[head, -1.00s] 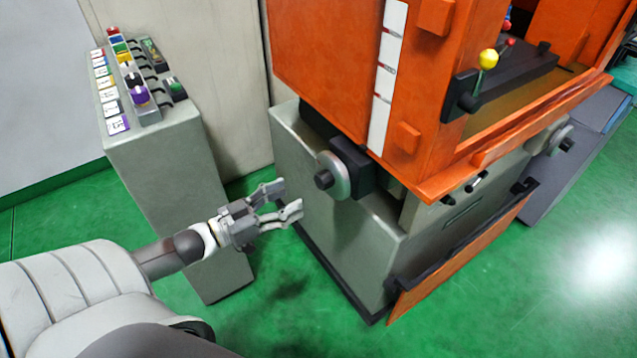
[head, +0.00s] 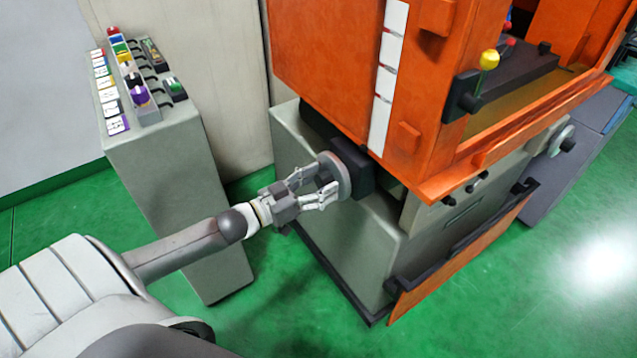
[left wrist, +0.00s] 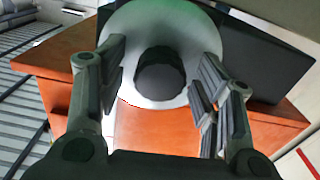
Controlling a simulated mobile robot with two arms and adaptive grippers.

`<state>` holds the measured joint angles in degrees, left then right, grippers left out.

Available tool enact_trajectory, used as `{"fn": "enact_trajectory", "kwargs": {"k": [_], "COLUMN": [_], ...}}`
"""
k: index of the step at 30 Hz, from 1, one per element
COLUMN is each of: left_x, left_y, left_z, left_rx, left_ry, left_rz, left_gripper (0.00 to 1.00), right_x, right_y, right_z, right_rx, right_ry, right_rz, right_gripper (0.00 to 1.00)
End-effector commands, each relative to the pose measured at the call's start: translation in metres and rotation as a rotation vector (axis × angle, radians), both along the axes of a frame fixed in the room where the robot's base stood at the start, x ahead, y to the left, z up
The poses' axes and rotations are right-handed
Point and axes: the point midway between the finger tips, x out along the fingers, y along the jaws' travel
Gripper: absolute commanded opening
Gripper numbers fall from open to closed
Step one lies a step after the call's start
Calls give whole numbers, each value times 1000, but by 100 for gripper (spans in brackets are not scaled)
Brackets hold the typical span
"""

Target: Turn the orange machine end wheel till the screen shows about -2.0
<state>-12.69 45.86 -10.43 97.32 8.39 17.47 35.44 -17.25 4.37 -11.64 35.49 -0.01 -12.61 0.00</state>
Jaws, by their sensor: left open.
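The orange machine (head: 330,60) stands on a grey base. Its end wheel (head: 340,172) is a light grey disc on a black block at the machine's left end. In the left wrist view the wheel (left wrist: 180,40) faces me, with a dark round hub (left wrist: 159,74) at its middle. My left gripper (head: 325,188) is open at the wheel's face. In the left wrist view its fingers (left wrist: 160,92) stand on either side of the hub, with a gap to it on each side. My right gripper is not in view. No screen with a reading is visible.
A grey pedestal (head: 165,165) with coloured knobs and labels stands left of the machine, behind my left arm. A second wheel (head: 560,140) sits on the machine's front side. An orange panel (head: 455,260) leans out low at the front. Green floor (head: 290,320) is clear in front.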

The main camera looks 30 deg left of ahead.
Motion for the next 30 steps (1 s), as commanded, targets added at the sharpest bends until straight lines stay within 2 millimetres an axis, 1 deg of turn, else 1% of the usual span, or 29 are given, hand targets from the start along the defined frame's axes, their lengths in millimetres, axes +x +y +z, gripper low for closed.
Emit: {"fn": "enact_trajectory", "kwargs": {"k": [3,12,13,14,17,24,30], "left_x": [0,0,0,0,0,0,0], "left_y": [0,0,0,0,0,1,1], "left_z": [0,0,0,0,1,1,0], "left_rx": [0,0,0,0,20,203,235], "left_ry": [0,0,0,0,-8,-85,-99], "left_rz": [0,0,0,0,0,1,0], "left_gripper": [59,20,16,15,15,15,15], "right_x": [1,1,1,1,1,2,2], "right_y": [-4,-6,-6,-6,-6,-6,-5], "right_z": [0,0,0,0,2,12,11], "right_rx": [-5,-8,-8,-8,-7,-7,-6], "right_ry": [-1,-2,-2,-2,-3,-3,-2], "right_rz": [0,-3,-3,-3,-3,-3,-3], "right_gripper": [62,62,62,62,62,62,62]}}
